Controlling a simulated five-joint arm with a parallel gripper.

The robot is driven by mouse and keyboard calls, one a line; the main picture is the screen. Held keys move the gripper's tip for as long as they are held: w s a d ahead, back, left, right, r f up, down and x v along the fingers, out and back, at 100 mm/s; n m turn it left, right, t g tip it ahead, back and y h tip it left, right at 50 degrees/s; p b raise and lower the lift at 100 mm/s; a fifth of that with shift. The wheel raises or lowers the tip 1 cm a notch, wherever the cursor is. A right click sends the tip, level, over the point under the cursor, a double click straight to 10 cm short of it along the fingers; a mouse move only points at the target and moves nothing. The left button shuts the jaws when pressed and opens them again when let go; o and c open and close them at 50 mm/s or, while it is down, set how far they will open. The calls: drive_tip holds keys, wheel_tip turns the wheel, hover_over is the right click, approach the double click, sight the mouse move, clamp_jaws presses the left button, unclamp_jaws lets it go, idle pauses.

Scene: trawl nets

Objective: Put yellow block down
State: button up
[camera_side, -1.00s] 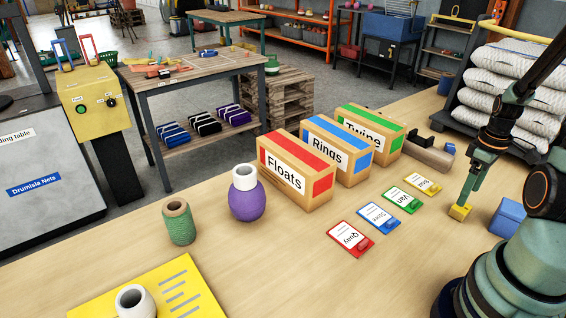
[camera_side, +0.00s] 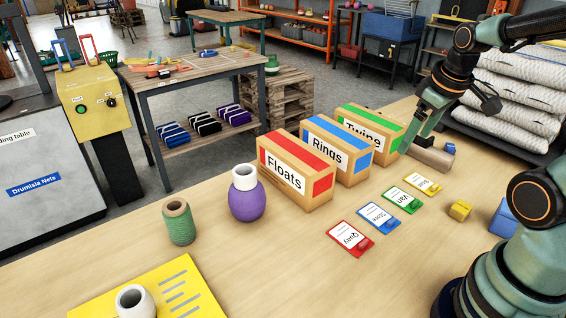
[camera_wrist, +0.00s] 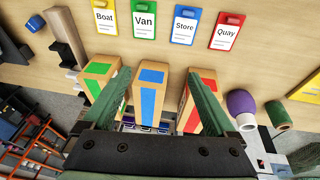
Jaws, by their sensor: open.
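The yellow block (camera_side: 460,210) rests on the wooden table near the right side, clear of my gripper. My gripper (camera_side: 404,150) is open and empty, in the air at the right end of the Twine box (camera_side: 370,131) in the side view. In the wrist view its two green fingers (camera_wrist: 160,75) are spread wide with several labelled boxes visible between and beyond them. The yellow block does not show in the wrist view.
Several cards lie in a row: yellow (camera_side: 422,184), green (camera_side: 403,200), blue (camera_side: 378,215) and red (camera_side: 350,238). A blue block (camera_side: 503,219) sits right of the yellow block, partly hidden by my arm. Rings (camera_side: 337,151) and Floats (camera_side: 295,172) boxes stand behind the cards.

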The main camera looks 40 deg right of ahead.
drive_tip(key=a+r+t+y, duration=0.1)
drive_tip(key=a+r, duration=0.3)
drive_tip(key=a, duration=0.7)
drive_tip(key=shift+w+a+t, duration=0.35)
drive_tip(key=shift+a+t, duration=0.05)
drive_tip(key=shift+t, duration=0.3)
drive_tip(key=shift+r, duration=0.1)
